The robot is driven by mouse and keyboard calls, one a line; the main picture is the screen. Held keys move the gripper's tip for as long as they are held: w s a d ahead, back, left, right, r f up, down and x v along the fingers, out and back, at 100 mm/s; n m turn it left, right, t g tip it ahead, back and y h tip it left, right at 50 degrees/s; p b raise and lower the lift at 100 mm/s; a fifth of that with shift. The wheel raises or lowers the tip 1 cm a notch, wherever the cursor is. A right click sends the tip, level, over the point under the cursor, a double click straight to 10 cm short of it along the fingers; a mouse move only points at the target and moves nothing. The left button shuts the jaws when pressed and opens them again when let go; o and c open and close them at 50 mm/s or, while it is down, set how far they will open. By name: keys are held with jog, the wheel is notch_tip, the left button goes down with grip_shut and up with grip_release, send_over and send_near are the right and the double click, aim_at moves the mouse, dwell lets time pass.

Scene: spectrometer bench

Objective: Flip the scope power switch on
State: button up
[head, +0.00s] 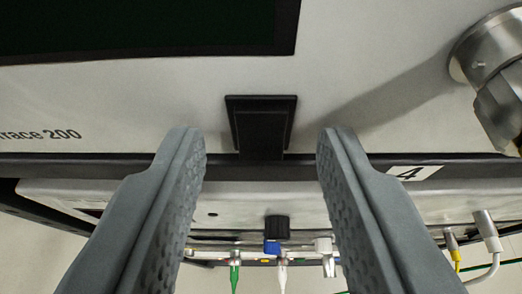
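The scope (360,75) has a pale front panel with a dark screen (150,25) and lettering ending in "race 200" at the left. Its power switch appears to be the black rocker in a black frame (261,125), low on the panel at the middle of the view. I cannot tell whether it is on or off. My gripper (262,140) is open and empty. Its two grey fingers stand left and right of the switch in the picture, with clear gaps on both sides. I cannot tell how far the fingertips are from the panel.
A metal connector (490,65) sticks out of the panel at upper right. A dark shelf edge with a "4" label (413,172) runs below the scope. Under it is another pale unit (210,195), with a black block (277,227) and green, white and yellow cables.

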grip_shut()
jog(key=shift+f, duration=0.1)
jog(key=shift+f+t, duration=0.3)
jog(key=shift+t, duration=1.1)
grip_release()
